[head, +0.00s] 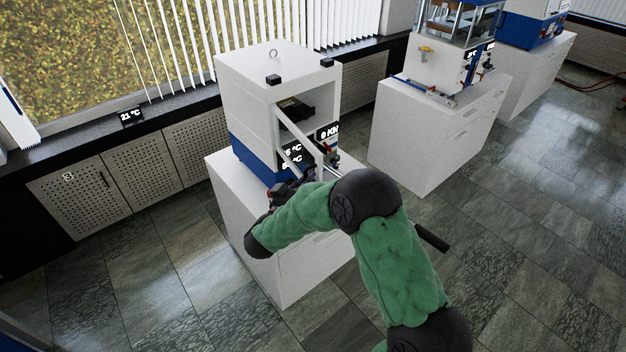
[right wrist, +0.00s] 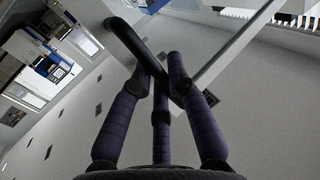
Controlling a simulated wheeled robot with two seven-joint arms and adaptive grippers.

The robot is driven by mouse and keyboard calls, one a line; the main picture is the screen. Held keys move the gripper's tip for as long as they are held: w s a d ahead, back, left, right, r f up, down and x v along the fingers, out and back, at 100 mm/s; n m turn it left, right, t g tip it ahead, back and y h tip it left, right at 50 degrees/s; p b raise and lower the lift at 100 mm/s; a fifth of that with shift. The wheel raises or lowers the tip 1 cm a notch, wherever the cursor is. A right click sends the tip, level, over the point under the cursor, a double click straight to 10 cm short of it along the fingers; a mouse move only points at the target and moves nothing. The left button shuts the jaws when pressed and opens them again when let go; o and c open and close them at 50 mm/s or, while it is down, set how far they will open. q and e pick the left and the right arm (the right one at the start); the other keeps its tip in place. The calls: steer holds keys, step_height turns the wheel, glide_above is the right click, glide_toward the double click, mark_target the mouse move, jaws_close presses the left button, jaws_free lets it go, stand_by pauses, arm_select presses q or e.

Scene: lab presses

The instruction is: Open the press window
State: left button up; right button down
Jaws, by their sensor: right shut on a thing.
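The white and blue press (head: 275,75) stands on a white cabinet. Its window (head: 300,137), a white-framed panel, stands out at an angle from the front opening, so it is partly open. A dark interior shows behind it. My right gripper (head: 284,190) is at the front of the press, partly hidden by my green arm. In the right wrist view, the fingers of my right gripper (right wrist: 162,78) are closed around the black curved window handle (right wrist: 130,42). The pale window frame (right wrist: 232,48) runs off to the upper right there. My left gripper is not in view.
The white cabinet (head: 225,190) carries the press. Two other presses on cabinets stand to the right, the nearer one (head: 455,60) across a gap. A window sill with a temperature display (head: 131,116) runs behind. The tiled floor (head: 160,270) in front is clear.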

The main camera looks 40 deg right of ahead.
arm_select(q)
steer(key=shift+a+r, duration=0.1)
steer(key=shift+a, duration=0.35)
arm_select(e)
steer(key=shift+w+a, duration=0.3)
steer(key=shift+a, duration=0.6)
steer(key=c, duration=1.2)
jaws_free()
steer(key=v, duration=1.2)
steer(key=shift+a+f, duration=0.1)
